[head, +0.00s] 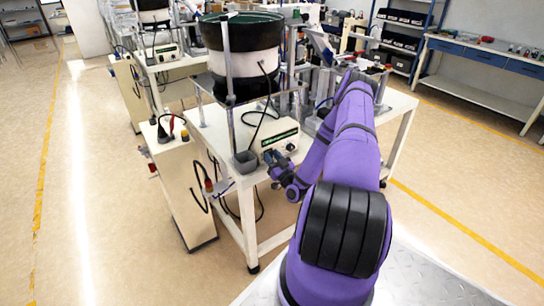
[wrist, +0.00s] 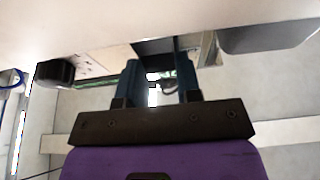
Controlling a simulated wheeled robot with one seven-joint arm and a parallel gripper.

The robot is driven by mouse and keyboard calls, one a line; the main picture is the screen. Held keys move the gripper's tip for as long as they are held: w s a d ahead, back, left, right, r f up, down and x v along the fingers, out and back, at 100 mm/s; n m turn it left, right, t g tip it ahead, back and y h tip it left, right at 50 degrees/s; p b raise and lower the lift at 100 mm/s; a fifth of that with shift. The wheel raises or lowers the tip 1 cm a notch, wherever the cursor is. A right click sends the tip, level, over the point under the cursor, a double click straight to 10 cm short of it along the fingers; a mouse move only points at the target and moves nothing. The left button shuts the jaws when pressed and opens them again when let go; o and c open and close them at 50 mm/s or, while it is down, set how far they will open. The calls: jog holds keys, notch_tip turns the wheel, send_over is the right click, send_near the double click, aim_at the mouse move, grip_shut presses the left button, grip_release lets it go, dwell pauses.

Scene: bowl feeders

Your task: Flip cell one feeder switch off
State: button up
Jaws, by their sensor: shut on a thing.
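The cell one feeder controller (head: 281,143) is a cream box with a green-striped label and a black knob, on the front edge of the white table. My gripper (head: 270,158) is at the lower left of its front face. In the wrist view, my gripper (wrist: 158,75) has its two dark fingers against the front of the controller (wrist: 95,62), between the black knob (wrist: 55,72) and a grey bin. The fingers are shut on the feeder switch; the switch itself is mostly hidden, and its position cannot be read.
The grey bin (head: 246,161) stands left of the controller, and also shows in the wrist view (wrist: 265,35). The large green-lined bowl feeder (head: 242,45) rises behind. A cream cabinet (head: 180,185) stands left of the table (head: 250,235). Open floor lies at far left.

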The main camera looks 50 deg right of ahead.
jog(key=shift+f+t, duration=0.1)
jog(key=shift+t, duration=0.2)
jog(key=o, duration=0.9)
jog(key=v, duration=1)
jog(key=shift+s+a+f, duration=0.1)
jog(key=shift+s+f, duration=0.05)
jog(key=shift+s, duration=0.25)
